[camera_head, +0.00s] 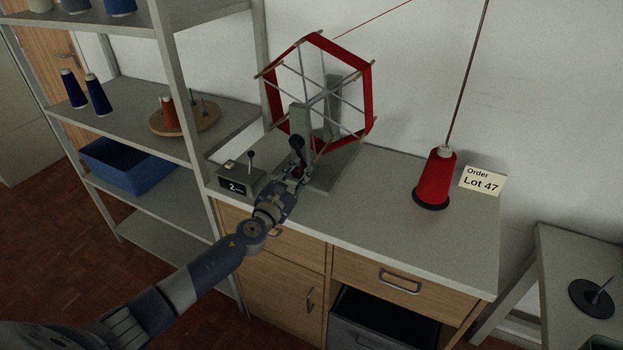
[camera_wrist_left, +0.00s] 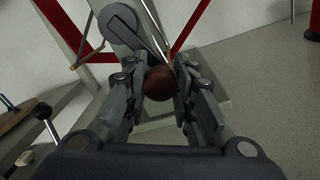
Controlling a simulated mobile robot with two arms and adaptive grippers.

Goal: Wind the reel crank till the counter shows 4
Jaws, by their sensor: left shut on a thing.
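The reel (camera_head: 368,95) stands on the cabinet top, a six-sided frame wound with red yarn on a grey stand. My left gripper (camera_head: 298,172) is at the near side of the reel. In the left wrist view my left gripper (camera_wrist_left: 160,95) is shut on the dark red-brown ball knob (camera_wrist_left: 159,83) of the crank. The crank's grey hub disc (camera_wrist_left: 118,22) shows above the knob. The counter (camera_head: 236,185) is a small grey box left of the reel and reads 2. My right gripper is not in view.
A red yarn cone (camera_head: 437,178) stands on the cabinet top (camera_head: 390,225) beside a card (camera_head: 482,180) reading "Order Lot 47". A small black-knobbed lever (camera_head: 250,158) rises by the counter. Shelves (camera_head: 125,130) with blue cones and a blue bin (camera_head: 125,165) stand at left.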

